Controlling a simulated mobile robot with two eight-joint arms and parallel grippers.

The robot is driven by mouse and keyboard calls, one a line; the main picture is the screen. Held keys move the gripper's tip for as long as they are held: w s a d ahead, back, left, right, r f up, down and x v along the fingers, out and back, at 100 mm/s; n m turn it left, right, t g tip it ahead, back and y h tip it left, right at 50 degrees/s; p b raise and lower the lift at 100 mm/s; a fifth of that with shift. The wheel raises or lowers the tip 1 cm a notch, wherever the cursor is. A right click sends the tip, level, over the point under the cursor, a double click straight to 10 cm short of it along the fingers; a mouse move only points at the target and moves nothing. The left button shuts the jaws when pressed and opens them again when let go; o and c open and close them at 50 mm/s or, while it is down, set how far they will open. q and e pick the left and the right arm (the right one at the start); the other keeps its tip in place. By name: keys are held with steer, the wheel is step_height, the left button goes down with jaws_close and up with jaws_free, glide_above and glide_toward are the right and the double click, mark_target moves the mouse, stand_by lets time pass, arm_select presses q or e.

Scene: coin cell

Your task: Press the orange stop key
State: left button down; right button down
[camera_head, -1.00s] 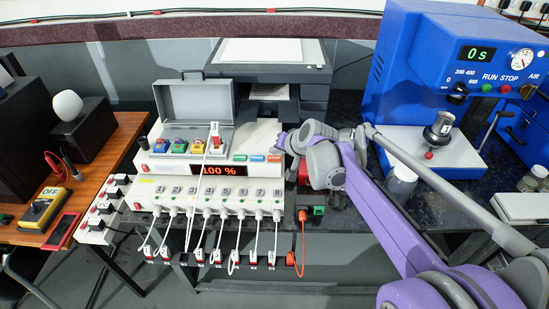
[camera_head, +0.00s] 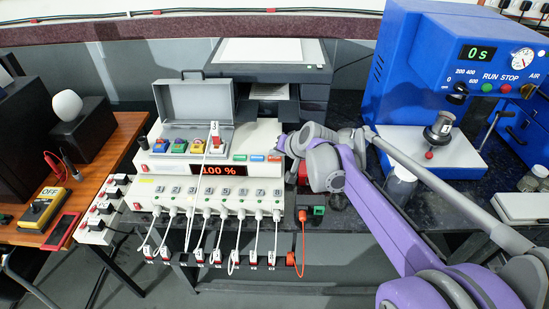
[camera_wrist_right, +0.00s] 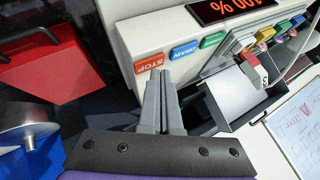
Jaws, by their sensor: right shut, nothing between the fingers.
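The orange stop key (camera_wrist_right: 152,63), marked STOP, is at the end of a row of keys on the white panel of the machine. In the head view the stop key (camera_head: 274,158) is at the right end of the row above the red display. My right gripper (camera_wrist_right: 160,77) is shut and empty. In the wrist view its fingertips lie right at the lower edge of the stop key; I cannot tell whether they touch it. In the head view my right gripper (camera_head: 283,144) is just above and right of the key. My left gripper is not in view.
The blue DRAIN key (camera_wrist_right: 184,50) and a green key (camera_wrist_right: 211,40) sit beside the stop key. A red box (camera_wrist_right: 45,58) stands near the panel's end. A blue press (camera_head: 420,80) stands at the right. White cables hang in front of the machine.

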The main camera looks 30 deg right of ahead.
mark_target(276, 160)
steer(key=shift+f, duration=0.4)
stand_by(0.4)
steer(key=shift+r, duration=0.15)
steer(key=shift+r+p, duration=0.55)
steer(key=shift+r, duration=0.15)
steer(key=shift+r, duration=0.1)
step_height(276, 160, up, 5)
steer(key=p, duration=0.4)
stand_by(0.4)
stand_by(0.4)
